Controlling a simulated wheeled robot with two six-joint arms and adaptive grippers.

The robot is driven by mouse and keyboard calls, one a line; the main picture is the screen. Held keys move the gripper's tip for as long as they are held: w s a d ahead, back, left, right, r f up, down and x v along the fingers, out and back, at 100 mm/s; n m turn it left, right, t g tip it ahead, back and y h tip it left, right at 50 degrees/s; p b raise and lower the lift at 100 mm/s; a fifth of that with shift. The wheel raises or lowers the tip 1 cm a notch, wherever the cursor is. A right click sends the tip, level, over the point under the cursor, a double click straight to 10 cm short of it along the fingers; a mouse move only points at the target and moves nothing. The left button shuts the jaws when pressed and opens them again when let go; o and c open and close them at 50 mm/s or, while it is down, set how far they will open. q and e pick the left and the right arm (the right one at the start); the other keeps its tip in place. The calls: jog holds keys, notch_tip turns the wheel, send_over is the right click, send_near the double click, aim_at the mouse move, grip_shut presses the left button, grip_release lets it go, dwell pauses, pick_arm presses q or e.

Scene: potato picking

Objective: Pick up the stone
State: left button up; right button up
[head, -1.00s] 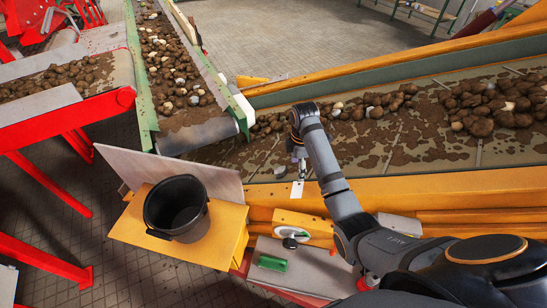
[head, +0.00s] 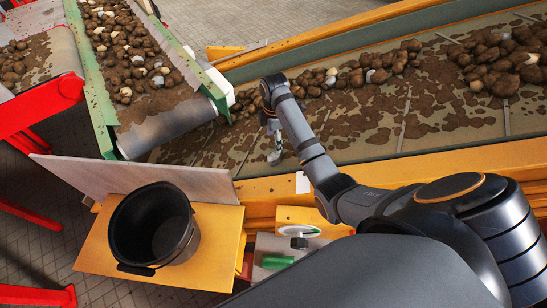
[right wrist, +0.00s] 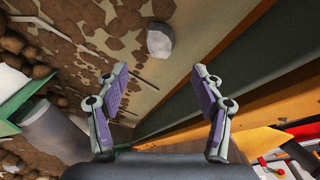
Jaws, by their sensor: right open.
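A pale grey stone (right wrist: 160,40) lies on the muddy conveyor belt, past my fingertips in the right wrist view. In the head view the stone (head: 274,157) shows near the belt's front edge. My right gripper (right wrist: 160,70) is open and empty, its two purple-padded fingers spread apart. The stone lies beyond the gap between them, apart from both. In the head view my right gripper (head: 272,128) hangs over the belt just above the stone and is small and partly hidden by its wrist. My left gripper is not in view.
A black bucket (head: 120,225) stands on a yellow platform (head: 218,235) at the front left, behind it a grey board (head: 140,178). Several potatoes (head: 380,65) lie farther back on the belt. A green-sided feeding conveyor (head: 90,90) ends at the left. The belt's orange side rail borders the front.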

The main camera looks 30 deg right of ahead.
aim_at(275, 156)
jog(key=f, duration=0.3)
jog(key=shift+s+f, duration=0.25)
jog(key=shift+f, duration=0.1)
jog(key=shift+w+f+p, duration=0.1)
jog(key=shift+f+p, duration=0.2)
notch_tip(275, 156, down, 5)
jog(key=shift+d+p, duration=0.15)
jog(key=shift+p, duration=0.35)
jog(key=c, duration=1.3)
jog(key=shift+c, duration=0.2)
